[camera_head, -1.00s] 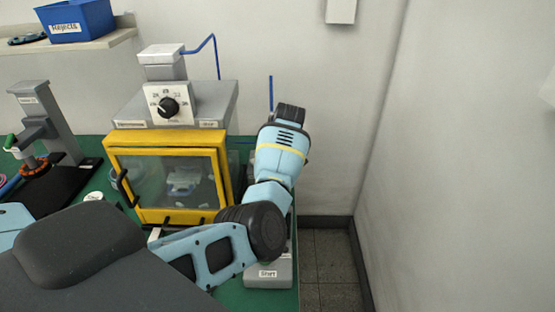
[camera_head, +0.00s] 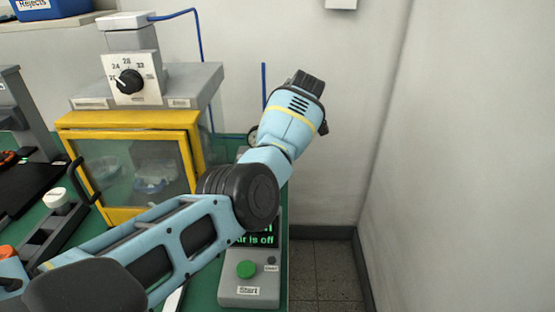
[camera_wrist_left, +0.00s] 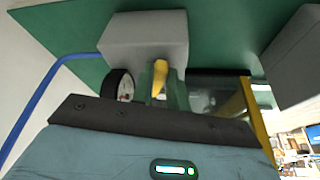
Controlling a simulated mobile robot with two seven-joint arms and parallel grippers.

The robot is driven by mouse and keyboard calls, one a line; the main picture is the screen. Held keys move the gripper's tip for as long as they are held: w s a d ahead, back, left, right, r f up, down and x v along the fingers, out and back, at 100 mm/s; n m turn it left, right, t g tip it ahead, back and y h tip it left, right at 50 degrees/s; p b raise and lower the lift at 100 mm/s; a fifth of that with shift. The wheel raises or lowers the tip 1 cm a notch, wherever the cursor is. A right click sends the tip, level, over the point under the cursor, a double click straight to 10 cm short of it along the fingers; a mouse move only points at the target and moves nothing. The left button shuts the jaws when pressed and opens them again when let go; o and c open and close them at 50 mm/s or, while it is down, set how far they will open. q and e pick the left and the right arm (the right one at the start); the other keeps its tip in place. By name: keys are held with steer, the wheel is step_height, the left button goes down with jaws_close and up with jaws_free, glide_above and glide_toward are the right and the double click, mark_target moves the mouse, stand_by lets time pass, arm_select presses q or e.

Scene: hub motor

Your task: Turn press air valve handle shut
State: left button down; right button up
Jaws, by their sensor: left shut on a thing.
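The valve handle (camera_wrist_left: 161,76) is a yellow lever below a grey block (camera_wrist_left: 146,38) in the left wrist view. My left gripper (camera_wrist_left: 160,90) is at this handle and shut on it; its fingers are mostly hidden by the dark edge of its body. In the head view my left wrist reaches over the table's right end and hides the handle. A round gauge (camera_wrist_left: 119,85) sits beside the handle. My right gripper is not in view.
A yellow-framed press cabinet (camera_head: 124,122) with a clear door and a grey top with a dial (camera_head: 130,81) stands left of my arm. A blue hose (camera_head: 199,45) rises behind it. A white knob (camera_head: 56,199) is at left. The floor (camera_head: 318,270) at right is clear.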

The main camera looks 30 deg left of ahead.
arm_select(q)
steer(key=shift+w+f+n+b, duration=0.1)
steer(key=shift+w+n+b, duration=0.05)
steer(key=shift+n+b, duration=0.55)
steer(key=shift+a+g+b, duration=0.1)
steer(key=shift+g+b, duration=0.2)
steer(key=c, duration=1.4)
jaws_free()
steer(key=shift+r, duration=0.2)
